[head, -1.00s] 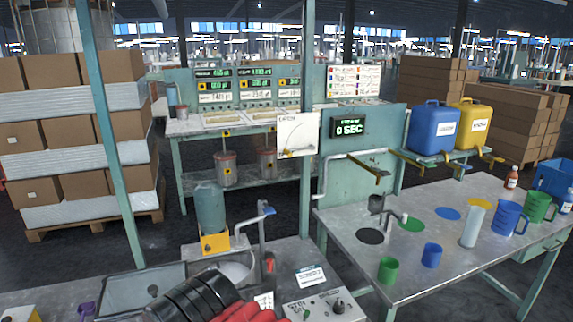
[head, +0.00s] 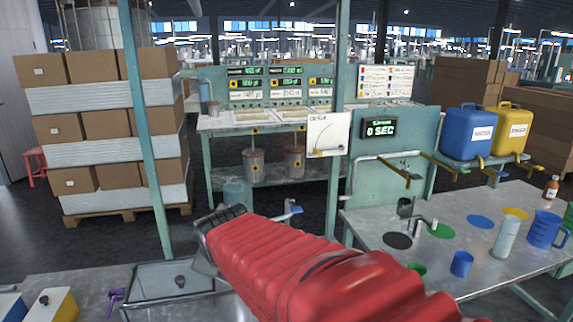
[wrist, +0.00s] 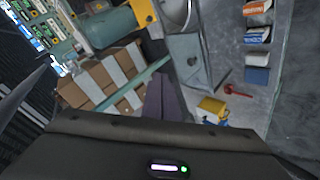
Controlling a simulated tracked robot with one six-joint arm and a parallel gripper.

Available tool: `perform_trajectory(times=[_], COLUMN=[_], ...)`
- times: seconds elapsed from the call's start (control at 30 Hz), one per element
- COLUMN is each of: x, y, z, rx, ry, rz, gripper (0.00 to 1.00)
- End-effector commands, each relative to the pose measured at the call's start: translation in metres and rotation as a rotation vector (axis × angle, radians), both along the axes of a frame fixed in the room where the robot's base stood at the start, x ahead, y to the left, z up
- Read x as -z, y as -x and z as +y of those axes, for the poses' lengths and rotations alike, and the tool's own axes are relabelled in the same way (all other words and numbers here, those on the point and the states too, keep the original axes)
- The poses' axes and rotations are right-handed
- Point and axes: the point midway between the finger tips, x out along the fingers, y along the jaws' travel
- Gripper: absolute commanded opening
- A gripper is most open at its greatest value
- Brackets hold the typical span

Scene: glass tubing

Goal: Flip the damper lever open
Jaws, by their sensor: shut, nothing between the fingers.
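A white plate (head: 327,135) hangs on the green post beyond the bench in the head view. In the wrist view the fingers (wrist: 159,100) are together and empty. The plate is not recognisable there.
A sink (head: 174,283) lies in the near bench. A teal post (head: 147,120) stands left of my gripper. Stacked cartons (head: 105,130) stand behind it. The right table (head: 465,255) holds cups and jugs, with blue (head: 469,132) and yellow jerrycans (head: 512,130) behind.

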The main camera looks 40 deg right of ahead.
Motion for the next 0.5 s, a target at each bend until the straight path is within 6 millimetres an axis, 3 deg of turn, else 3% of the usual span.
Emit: perform_trajectory(times=[0.03, 0.2, 0.5], x=[0.0, -0.007, -0.01], y=[-0.013, -0.049, -0.091], z=[-0.019, -0.077, -0.185], rx=[-0.018, -0.102, -0.21], ry=[0.062, 0.299, 0.74], rz=[-0.007, -0.033, -0.027], gripper=[0.0, 0.0, 0.0])
